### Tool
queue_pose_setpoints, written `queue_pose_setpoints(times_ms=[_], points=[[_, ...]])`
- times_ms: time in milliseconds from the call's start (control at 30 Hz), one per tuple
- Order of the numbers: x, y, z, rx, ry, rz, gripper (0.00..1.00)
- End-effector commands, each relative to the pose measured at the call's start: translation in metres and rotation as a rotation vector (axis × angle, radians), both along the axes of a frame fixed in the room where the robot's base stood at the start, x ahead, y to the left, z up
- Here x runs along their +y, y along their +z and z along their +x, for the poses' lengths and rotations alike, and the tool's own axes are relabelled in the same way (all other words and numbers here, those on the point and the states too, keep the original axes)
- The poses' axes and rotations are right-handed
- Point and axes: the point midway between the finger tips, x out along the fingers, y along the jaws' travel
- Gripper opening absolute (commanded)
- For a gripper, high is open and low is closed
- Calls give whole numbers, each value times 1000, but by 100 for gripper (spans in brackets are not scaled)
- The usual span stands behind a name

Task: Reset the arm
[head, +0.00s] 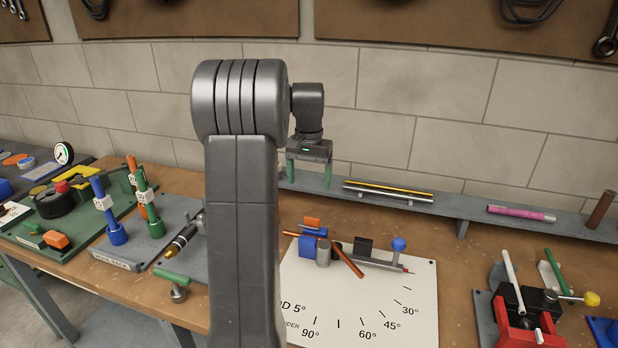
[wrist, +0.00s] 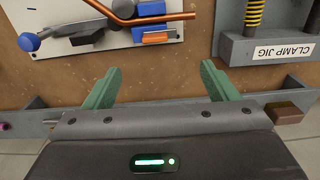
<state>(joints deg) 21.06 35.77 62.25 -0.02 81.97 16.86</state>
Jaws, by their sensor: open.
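My gripper (head: 308,174) is up at the end of my raised arm, in front of the tiled wall and over the back of the workbench (head: 440,238). Its two green fingers point down and stand wide apart with nothing between them. In the wrist view my gripper (wrist: 158,88) is also open and empty, with bare brown bench top beyond its fingers. My arm hides part of the bench in the head view.
A white bending plate (head: 420,310) with a copper rod (head: 345,258) lies below my gripper. A grey shelf (head: 460,212) along the wall carries several rods. A red vise (head: 518,335) stands right. The clamp jig (wrist: 275,50) shows in the wrist view.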

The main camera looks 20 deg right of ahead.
Motion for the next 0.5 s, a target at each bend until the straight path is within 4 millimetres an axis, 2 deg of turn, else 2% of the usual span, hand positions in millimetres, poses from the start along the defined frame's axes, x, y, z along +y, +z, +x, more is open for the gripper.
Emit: queue_pose_setpoints(times_ms=[367,500], points=[[0,-1,0,0,0,0,80],[0,-8,0,1,0,1,80]])
